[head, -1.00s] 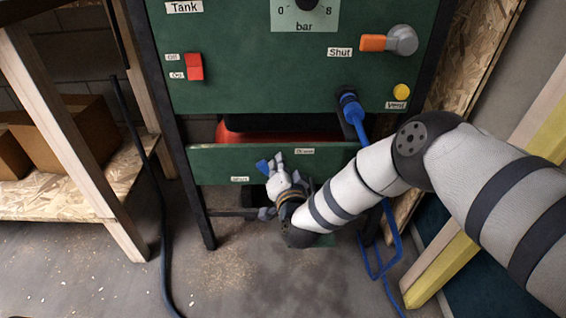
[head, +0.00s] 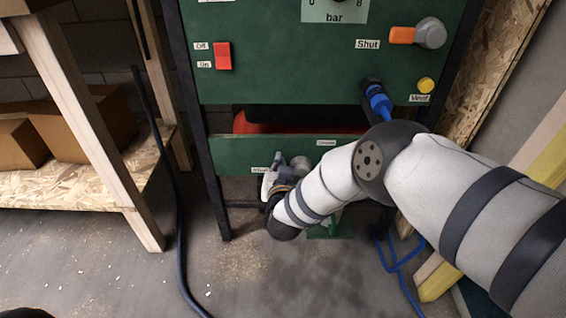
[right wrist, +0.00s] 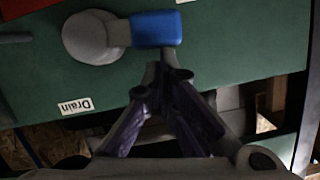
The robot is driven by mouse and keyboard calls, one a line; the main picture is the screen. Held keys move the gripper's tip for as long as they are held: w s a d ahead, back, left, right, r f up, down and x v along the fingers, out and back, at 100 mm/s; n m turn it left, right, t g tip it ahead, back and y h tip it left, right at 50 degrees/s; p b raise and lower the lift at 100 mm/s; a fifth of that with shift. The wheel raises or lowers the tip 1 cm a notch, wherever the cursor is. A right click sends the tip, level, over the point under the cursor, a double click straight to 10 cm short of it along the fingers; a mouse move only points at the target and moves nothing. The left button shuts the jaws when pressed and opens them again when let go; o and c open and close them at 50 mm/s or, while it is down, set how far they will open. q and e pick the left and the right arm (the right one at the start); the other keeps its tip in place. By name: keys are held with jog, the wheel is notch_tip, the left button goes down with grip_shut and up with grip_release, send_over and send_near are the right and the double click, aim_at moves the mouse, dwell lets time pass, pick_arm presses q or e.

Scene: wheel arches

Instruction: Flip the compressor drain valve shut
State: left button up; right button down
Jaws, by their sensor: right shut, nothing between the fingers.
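The drain valve shows in the right wrist view as a round grey hub (right wrist: 92,37) with a blue handle (right wrist: 155,28) pointing right in that picture. In the head view my right gripper (head: 275,178) is in front of the low green panel (head: 232,152), and the blue handle is hidden there. A small label beside the gripper is too small to read surely. My left gripper is out of view.
Above are a red switch (head: 223,56), an orange-handled valve (head: 403,35) labelled Shut, a yellow button (head: 426,85) and a blue hose fitting (head: 378,101). A wooden shelf with boxes (head: 92,122) stands left; a dark hose (head: 178,210) hangs beside it.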

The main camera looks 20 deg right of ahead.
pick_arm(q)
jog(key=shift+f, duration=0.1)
pick_arm(e)
jog(key=shift+w+a+f, duration=0.1)
jog(key=shift+a+f, duration=0.1)
dwell(0.4)
notch_tip(320, 180, up, 5)
jog(key=p, duration=0.4)
pick_arm(q)
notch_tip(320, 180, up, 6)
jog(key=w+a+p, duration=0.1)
jog(key=p, duration=0.1)
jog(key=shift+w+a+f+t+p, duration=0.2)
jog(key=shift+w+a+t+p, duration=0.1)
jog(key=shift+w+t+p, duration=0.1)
pick_arm(e)
jog(key=f+v, duration=0.1)
jog(key=v, duration=0.8)
jog(key=shift+s+a, duration=0.35)
jog(key=shift+s, duration=0.1)
